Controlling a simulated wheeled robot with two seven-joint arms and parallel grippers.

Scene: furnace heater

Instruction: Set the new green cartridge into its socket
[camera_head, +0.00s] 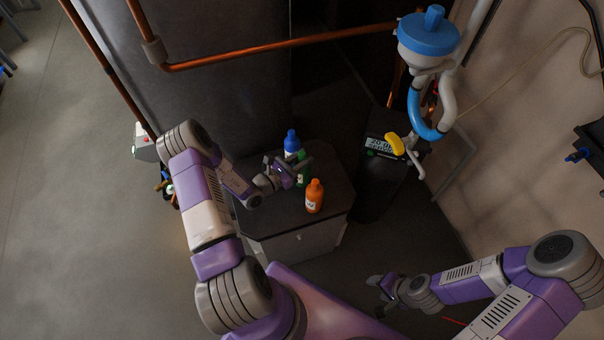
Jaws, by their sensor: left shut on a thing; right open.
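A green cartridge (302,180), bottle-shaped, is on or just above the dark top of a low cabinet (330,180). My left gripper (288,172) is shut on it and hides part of it. I cannot tell whether its base touches the top. My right gripper (376,286) is open and empty, low in front of the cabinet, to the right. No socket for the green cartridge can be made out in this view.
A blue bottle (291,143) stands just behind the green cartridge and an orange bottle (314,198) in front of it. To the right are a display unit (383,147) with a yellow handle and a blue-lidded canister (428,36) with hoses. A copper pipe (250,50) crosses behind.

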